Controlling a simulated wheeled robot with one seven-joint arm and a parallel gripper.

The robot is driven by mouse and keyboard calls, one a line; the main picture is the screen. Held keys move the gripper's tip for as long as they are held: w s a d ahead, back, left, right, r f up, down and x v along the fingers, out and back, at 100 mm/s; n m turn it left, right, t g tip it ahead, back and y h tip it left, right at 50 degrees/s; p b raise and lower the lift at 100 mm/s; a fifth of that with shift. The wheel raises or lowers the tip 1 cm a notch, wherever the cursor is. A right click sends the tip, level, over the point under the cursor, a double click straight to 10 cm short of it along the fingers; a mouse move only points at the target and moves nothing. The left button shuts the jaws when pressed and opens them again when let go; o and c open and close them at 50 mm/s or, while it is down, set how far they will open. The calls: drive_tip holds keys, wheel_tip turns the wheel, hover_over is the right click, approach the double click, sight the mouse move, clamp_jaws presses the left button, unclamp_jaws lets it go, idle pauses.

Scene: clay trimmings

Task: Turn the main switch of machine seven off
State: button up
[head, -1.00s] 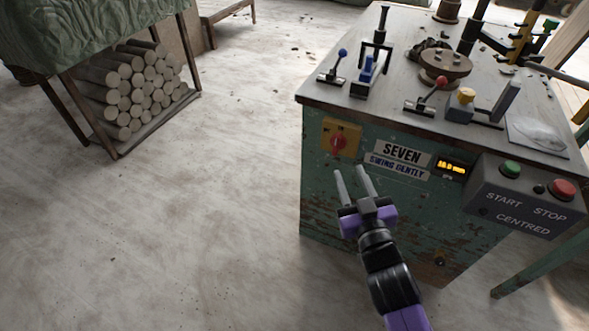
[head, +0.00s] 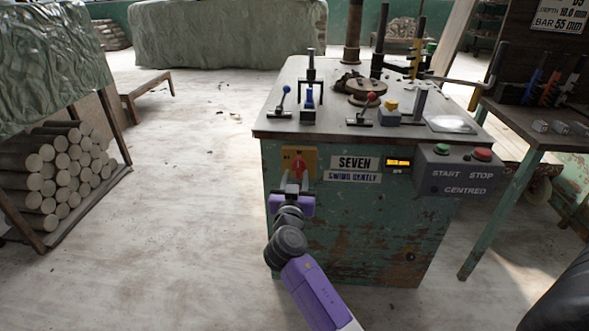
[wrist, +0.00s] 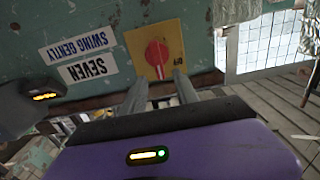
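The main switch is a round red knob (head: 299,165) on a yellow plate (head: 313,159), at the upper left of the green front of the machine marked SEVEN (head: 354,162). In the wrist view, upside down, the knob (wrist: 157,53) shows a pale pointer line along the machine's vertical. My gripper (head: 292,183) is just in front of and below the knob. Whether a fingertip touches the plate cannot be told.
A grey box with START (head: 442,150) and STOP (head: 482,154) buttons juts out at the right of the front. Small levers (head: 284,104) stand on the machine's top. Stacked clay rolls (head: 62,175) are at the left. The floor (head: 190,200) between is clear.

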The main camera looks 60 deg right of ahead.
sight(298, 166)
drive_tip(key=x, duration=0.6)
drive_tip(key=shift+s, duration=0.1)
drive_tip(key=shift+c, duration=0.3)
clamp_jaws()
